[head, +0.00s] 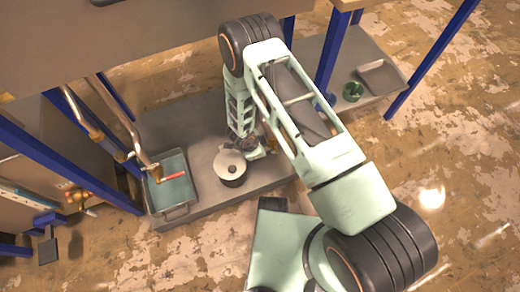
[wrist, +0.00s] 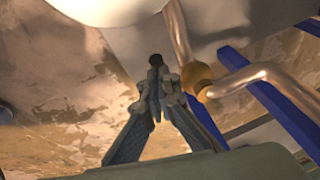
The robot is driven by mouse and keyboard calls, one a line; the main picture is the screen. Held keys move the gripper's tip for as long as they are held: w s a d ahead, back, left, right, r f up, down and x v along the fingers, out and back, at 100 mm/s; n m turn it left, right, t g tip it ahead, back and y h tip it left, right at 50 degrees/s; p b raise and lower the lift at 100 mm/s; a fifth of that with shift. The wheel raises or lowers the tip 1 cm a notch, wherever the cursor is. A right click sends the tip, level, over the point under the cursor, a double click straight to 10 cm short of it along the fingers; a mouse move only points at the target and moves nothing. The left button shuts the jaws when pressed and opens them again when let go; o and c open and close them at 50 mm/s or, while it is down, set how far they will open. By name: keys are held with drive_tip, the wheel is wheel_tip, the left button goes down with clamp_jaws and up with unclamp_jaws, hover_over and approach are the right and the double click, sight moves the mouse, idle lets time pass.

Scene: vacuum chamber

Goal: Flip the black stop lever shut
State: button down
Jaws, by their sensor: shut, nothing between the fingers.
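My gripper (wrist: 158,88) is shut and empty in the wrist view, its two dark fingers meeting at the tips. A small black rounded end (wrist: 155,60) shows just beyond the fingertips; it may be the stop lever, but I cannot tell whether it touches them. In the head view my arm reaches down beside a round, pale-lidded vessel (head: 229,164) on a grey low shelf. The gripper there is small and partly hidden by the arm, and I cannot make out the black lever clearly.
A metal pipe with a brass joint (wrist: 197,78) runs close at the right in the wrist view. A grey tray (head: 177,211) with a red-handled part (head: 172,176) above it stands left of the vessel. Blue posts (head: 333,50) frame the shelf.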

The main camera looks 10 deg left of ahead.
drive_tip(key=shift+s+a+f+b, duration=0.2)
drive_tip(key=shift+a+f+b, duration=0.1)
drive_tip(key=shift+f, duration=0.25)
drive_tip(key=shift+s+a+f+b, duration=0.2)
drive_tip(key=shift+a+f, duration=0.1)
drive_tip(key=shift+f, duration=0.35)
